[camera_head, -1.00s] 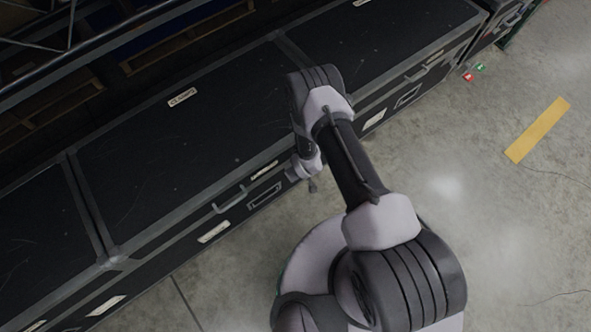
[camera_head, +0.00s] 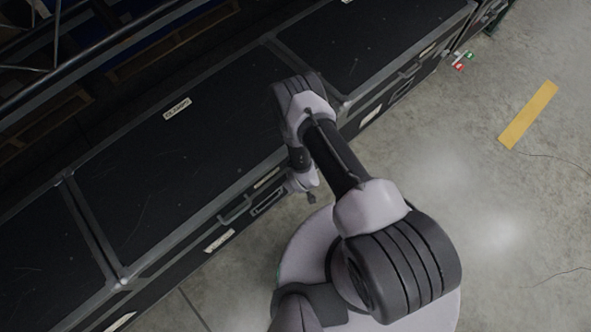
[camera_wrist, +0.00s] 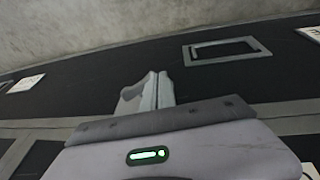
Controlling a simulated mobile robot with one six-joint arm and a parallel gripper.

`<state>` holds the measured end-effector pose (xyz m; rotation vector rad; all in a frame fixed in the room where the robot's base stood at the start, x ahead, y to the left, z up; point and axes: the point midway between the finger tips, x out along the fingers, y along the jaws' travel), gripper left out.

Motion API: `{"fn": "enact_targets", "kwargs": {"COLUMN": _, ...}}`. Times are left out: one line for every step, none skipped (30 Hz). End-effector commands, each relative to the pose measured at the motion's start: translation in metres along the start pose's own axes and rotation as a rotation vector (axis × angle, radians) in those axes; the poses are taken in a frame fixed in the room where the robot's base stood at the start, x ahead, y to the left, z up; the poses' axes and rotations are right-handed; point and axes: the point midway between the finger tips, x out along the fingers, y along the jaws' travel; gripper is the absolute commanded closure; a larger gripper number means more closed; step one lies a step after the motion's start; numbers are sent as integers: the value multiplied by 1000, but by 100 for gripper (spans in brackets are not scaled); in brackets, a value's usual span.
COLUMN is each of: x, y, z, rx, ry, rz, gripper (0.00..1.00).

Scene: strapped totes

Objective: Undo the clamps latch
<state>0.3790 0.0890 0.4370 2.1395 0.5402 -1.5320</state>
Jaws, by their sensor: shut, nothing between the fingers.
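The middle black tote (camera_head: 215,135) has a small pale label (camera_head: 177,108) on its lid; its text is too blurred to read surely. On its front edge is a grey bracket-shaped latch (camera_head: 235,211), lying along the lid seam. Beside it is a rectangular framed recess (camera_head: 268,201). A rectangular frame also shows on the dark front in the wrist view (camera_wrist: 227,51). My gripper (camera_head: 311,198) is close to the tote front, right of the latch. In the wrist view my gripper's fingers (camera_wrist: 148,92) are together and empty, apart from the frame.
More black totes stand at the left (camera_head: 40,250) and right (camera_head: 370,45) of the row. Pale labels (camera_head: 219,241) dot the fronts. Red and green tags (camera_head: 464,61) hang at the far right. Open concrete floor (camera_head: 480,170) with a yellow stripe (camera_head: 528,115) lies right.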

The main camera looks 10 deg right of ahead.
Motion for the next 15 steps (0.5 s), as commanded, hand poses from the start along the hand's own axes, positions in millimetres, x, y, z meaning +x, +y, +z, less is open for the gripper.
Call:
{"fn": "enact_targets", "kwargs": {"x": 2, "y": -2, "z": 3, "rx": 0, "ry": -1, "rz": 0, "gripper": 100}}
{"fn": "enact_targets", "kwargs": {"x": 2, "y": -3, "z": 4, "rx": 0, "ry": -1, "rz": 0, "gripper": 100}}
{"fn": "enact_targets", "kwargs": {"x": 4, "y": -4, "z": 4, "rx": 0, "ry": 0, "rz": 0, "gripper": 100}}
{"fn": "enact_targets", "kwargs": {"x": 5, "y": -5, "z": 5, "rx": 0, "ry": 0, "rz": 0, "gripper": 100}}
{"fn": "enact_targets", "kwargs": {"x": 6, "y": -6, "z": 5, "rx": 0, "ry": 0, "rz": 0, "gripper": 100}}
{"fn": "enact_targets", "kwargs": {"x": 8, "y": -6, "z": 5, "rx": 0, "ry": 0, "rz": 0, "gripper": 100}}
{"fn": "enact_targets", "kwargs": {"x": 9, "y": -6, "z": 6, "rx": -1, "ry": 1, "rz": 0, "gripper": 100}}
{"fn": "enact_targets", "kwargs": {"x": 10, "y": -7, "z": 6, "rx": -1, "ry": 1, "rz": 0, "gripper": 100}}
{"fn": "enact_targets", "kwargs": {"x": 11, "y": -7, "z": 6, "rx": -1, "ry": 1, "rz": 0, "gripper": 100}}
{"fn": "enact_targets", "kwargs": {"x": 12, "y": -8, "z": 6, "rx": 0, "ry": 1, "rz": 0, "gripper": 100}}
{"fn": "enact_targets", "kwargs": {"x": 14, "y": -8, "z": 7, "rx": 0, "ry": 1, "rz": 0, "gripper": 100}}
{"fn": "enact_targets", "kwargs": {"x": 15, "y": -8, "z": 7, "rx": 0, "ry": 1, "rz": 0, "gripper": 100}}
{"fn": "enact_targets", "kwargs": {"x": 16, "y": -8, "z": 8, "rx": 0, "ry": 1, "rz": 0, "gripper": 100}}
{"fn": "enact_targets", "kwargs": {"x": 16, "y": -8, "z": 8, "rx": 0, "ry": 0, "rz": 0, "gripper": 100}}
{"fn": "enact_targets", "kwargs": {"x": 17, "y": -8, "z": 8, "rx": 0, "ry": 0, "rz": 0, "gripper": 100}}
